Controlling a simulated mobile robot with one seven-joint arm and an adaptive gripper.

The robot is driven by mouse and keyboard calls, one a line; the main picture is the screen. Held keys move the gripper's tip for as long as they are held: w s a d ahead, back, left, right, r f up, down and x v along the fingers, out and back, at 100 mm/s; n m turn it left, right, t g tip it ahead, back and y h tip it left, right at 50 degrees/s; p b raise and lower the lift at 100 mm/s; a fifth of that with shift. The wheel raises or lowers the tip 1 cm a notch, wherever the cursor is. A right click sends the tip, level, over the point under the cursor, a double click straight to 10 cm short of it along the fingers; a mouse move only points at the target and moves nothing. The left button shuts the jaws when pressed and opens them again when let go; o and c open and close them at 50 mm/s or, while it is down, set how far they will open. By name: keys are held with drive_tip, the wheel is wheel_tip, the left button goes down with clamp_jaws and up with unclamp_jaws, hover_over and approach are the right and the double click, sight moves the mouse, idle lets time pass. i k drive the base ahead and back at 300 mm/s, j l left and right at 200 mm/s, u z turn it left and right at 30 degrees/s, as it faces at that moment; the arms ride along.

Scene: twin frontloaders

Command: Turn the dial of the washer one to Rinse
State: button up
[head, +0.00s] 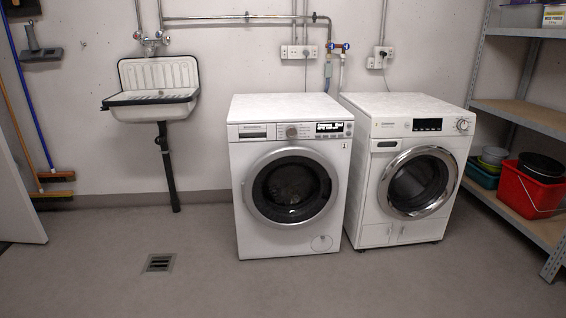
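Two white frontloaders stand side by side against the back wall. The left one (240,190) has a detergent drawer at its upper left, a small round dial (291,132) near the middle of its panel, and a lit display (329,127) to the right of the dial. A small mark that looks like a "1" sits below the display. The dial's setting is too small to read. The right machine (368,215) has a dark display and a dial (462,125) at the panel's right end. Both doors look shut. My gripper is not in view.
A wall sink (153,103) with a black drainpipe is left of the machines. A shelf rack (520,115) with a red bucket (528,190) stands at the right. Brooms hang at the left beside a door edge. The floor in front is clear, with a flat drain grate (159,263).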

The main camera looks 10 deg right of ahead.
sight(291, 132)
drive_tip(key=i+l+z, duration=0.25)
drive_tip(key=i, duration=0.6)
drive_tip(key=i+l+z, duration=0.3)
drive_tip(key=i, duration=0.6)
drive_tip(key=k+j, duration=0.05)
drive_tip(key=j, duration=0.1)
